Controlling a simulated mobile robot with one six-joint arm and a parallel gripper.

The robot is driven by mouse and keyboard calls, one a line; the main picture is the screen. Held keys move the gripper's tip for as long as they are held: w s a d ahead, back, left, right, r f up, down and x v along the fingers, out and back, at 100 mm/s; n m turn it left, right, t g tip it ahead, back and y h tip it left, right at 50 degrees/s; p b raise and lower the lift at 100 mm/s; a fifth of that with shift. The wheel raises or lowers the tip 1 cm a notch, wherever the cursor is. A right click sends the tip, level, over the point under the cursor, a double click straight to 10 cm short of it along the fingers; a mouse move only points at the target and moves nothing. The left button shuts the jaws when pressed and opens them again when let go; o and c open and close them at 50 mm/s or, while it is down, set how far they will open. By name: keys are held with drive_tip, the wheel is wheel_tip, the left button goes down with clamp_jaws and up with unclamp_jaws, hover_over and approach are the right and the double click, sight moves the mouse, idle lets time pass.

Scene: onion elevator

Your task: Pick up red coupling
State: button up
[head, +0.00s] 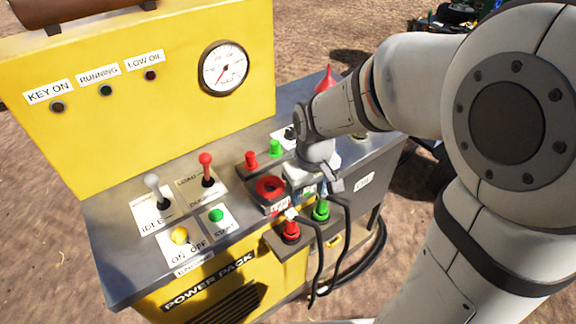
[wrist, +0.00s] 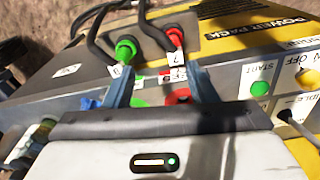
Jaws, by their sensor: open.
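The red coupling (head: 291,230) sits on a small shelf at the front of the yellow power pack, with a black hose at it. In the wrist view the red coupling (wrist: 175,38) is near the top centre, ahead of my fingers. The green coupling (head: 321,209) stands just right of it, also with a hose. My gripper (head: 328,184) is over the panel, above and behind the couplings. In the wrist view my gripper (wrist: 160,84) shows two blue-grey fingers spread apart with nothing held between them. My gripper is apart from the red coupling.
A red round knob (head: 270,187) and red and green caps (head: 250,160) are on the panel beside my gripper. Levers (head: 207,170) and a yellow button (head: 180,235) lie to the left. Black hoses (head: 345,235) hang at the front. Bare ground surrounds the pack.

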drive_tip(key=n+b, duration=0.1)
drive_tip(key=n, duration=0.1)
hover_over(292, 221)
drive_tip(key=w, duration=0.1)
drive_tip(key=shift+g, duration=0.4)
drive_tip(key=f, duration=0.7)
drive_tip(key=shift+w+a+f, duration=0.1)
drive_tip(key=shift+w+a, duration=0.05)
drive_tip(key=shift+a, duration=0.1)
drive_tip(key=f, duration=0.7)
drive_tip(key=shift+d+f, duration=0.25)
drive_tip(key=shift+c, duration=0.3)
clamp_jaws()
